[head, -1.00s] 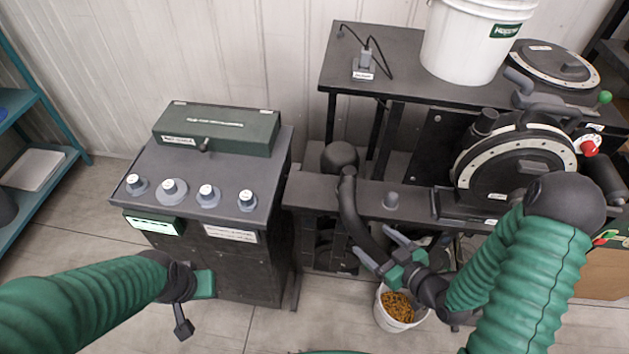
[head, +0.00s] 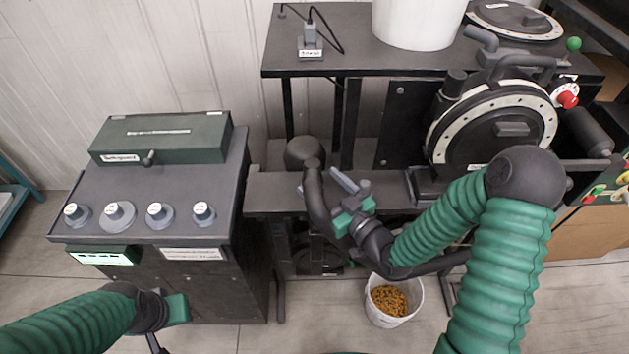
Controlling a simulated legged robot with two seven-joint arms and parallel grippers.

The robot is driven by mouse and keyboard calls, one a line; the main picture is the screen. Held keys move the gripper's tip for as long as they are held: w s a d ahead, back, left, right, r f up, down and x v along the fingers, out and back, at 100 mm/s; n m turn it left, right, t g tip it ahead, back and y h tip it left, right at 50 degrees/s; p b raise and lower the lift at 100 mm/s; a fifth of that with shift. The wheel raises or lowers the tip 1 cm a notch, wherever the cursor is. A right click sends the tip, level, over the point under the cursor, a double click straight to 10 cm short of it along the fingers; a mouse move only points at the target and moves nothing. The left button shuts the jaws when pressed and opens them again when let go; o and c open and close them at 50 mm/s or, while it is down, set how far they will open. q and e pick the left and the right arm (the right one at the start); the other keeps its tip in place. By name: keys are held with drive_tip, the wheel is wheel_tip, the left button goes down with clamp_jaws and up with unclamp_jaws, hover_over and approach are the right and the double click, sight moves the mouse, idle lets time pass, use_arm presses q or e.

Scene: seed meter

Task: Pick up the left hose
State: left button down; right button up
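The left hose (head: 317,199) is a dark, thick, curved tube. It hangs from a round dark ball-shaped part (head: 305,152) in front of the bench, and its lower end bends right towards my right gripper. My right gripper (head: 322,180) is open. One grey finger shows to the right of the hose, and a small grey tip shows at the hose's left edge; the rest of that finger is hidden by the hose. I cannot tell whether they touch. My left gripper (head: 160,335) is low at the left, away from the hose, its fingers mostly cut off by the frame edge.
A control cabinet (head: 150,215) with several knobs and a green box (head: 160,137) stands left. The round seed meter (head: 490,135) is right of the hose. A white bucket of seeds (head: 390,302) stands on the floor below. A larger white bucket (head: 415,22) is on the rear bench.

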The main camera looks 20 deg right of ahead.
sight(305, 173)
drive_tip(key=w+a, duration=0.1)
drive_tip(key=w, duration=0.1)
drive_tip(key=w+a+r, duration=0.1)
drive_tip(key=w+a, duration=0.1)
drive_tip(key=shift+w, duration=0.2)
drive_tip(key=shift+w+a+f, duration=0.1)
drive_tip(key=shift+a, duration=0.05)
drive_tip(key=shift+d, duration=0.35)
drive_tip(key=c, duration=0.4)
drive_tip(key=shift+d, duration=0.15)
drive_tip(key=c, duration=0.5)
drive_tip(key=shift+a, duration=0.3)
clamp_jaws()
use_arm(q)
drive_tip(key=shift+s+a+r, duration=0.1)
drive_tip(key=shift+s+a, duration=0.05)
drive_tip(key=shift+a, duration=0.2)
use_arm(e)
drive_tip(key=shift+d, duration=0.1)
